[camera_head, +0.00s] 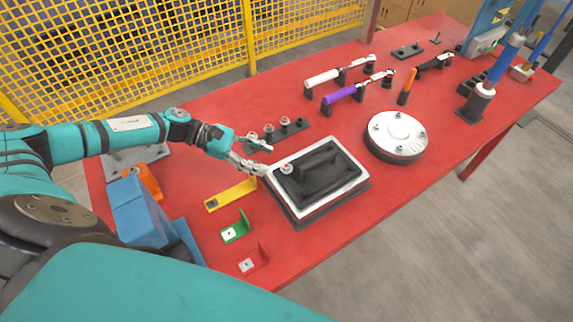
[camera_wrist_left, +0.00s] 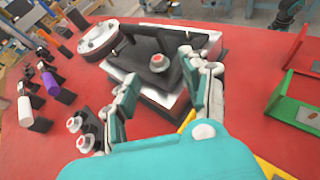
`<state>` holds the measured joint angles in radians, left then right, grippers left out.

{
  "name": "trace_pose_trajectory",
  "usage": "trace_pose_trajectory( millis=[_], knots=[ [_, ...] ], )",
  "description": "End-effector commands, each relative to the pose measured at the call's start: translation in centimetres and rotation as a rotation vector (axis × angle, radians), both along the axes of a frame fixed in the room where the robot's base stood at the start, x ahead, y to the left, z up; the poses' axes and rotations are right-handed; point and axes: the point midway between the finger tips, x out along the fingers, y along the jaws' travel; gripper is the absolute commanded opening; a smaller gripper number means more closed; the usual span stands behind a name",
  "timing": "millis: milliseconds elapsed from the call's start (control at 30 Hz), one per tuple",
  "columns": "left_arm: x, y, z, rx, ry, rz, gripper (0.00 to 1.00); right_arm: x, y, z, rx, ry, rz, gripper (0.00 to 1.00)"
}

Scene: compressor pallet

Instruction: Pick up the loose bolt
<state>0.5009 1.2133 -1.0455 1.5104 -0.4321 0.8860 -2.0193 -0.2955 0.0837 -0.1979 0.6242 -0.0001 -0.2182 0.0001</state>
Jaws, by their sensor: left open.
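The loose bolt (camera_head: 287,169) has a grey shank end and a reddish ring, and lies on the black top of the white-edged block (camera_head: 345,187) near its left corner. In the left wrist view the bolt (camera_wrist_left: 158,64) shows between and beyond the fingertips. My left gripper (camera_head: 262,159) is open at the block's left corner, just left of the bolt. In the left wrist view its two fingers (camera_wrist_left: 165,85) are spread apart with nothing between them touching. My right gripper is not in view.
A rack with several similar bolts (camera_head: 284,122) stands behind the gripper. Yellow (camera_head: 230,194), green (camera_head: 236,229) and red (camera_head: 255,260) brackets lie in front. A round flange (camera_head: 396,132) sits right of the block. Purple (camera_head: 342,96) and white (camera_head: 323,77) handled tools stand farther back.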

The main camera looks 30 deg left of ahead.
Motion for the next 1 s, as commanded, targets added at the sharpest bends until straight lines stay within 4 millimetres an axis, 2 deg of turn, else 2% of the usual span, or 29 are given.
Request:
trace_pose_trajectory(
  millis=[233,400,667,1000],
  knots=[
    [1.2,-2.6,-0.7,-0.002,0.000,-0.001,0.47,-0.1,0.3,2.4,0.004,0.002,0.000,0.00],
    [1.7,-4.2,-1.8,-0.001,0.000,0.001,0.47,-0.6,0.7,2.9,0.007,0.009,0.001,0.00],
    [1.8,-4.5,-2.2,0.000,0.000,0.001,0.47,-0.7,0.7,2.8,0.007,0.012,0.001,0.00],
    [1.8,-4.5,-2.1,0.000,0.001,0.000,0.04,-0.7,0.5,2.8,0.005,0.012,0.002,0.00]
  ],
)
